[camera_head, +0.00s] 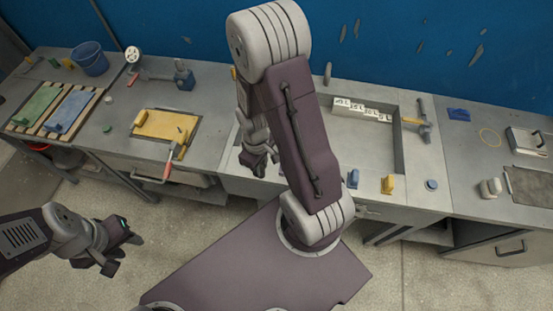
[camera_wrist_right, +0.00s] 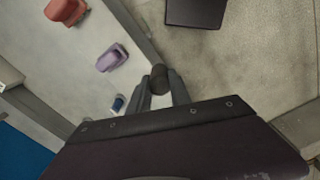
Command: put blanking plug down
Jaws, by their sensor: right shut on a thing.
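My right gripper (camera_wrist_right: 159,88) is shut on a dark round plug (camera_wrist_right: 159,76), held between its fingertips in the right wrist view. I take this to be the blanking plug. In the head view the right gripper (camera_head: 261,162) hangs over the front part of the bench, left of the upright arm; the plug cannot be made out there. In the wrist view the plug appears near the bench's edge, and its height above the surface cannot be told. My left gripper (camera_head: 123,246) is open and empty over the floor, in front of the bench.
The recessed mould (camera_head: 397,150) holds white labelled blocks (camera_head: 362,109); a hammer (camera_head: 419,122) lies at its right. A yellow board (camera_head: 166,125), blue bucket (camera_head: 90,58) and wooden rack (camera_head: 55,108) are left.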

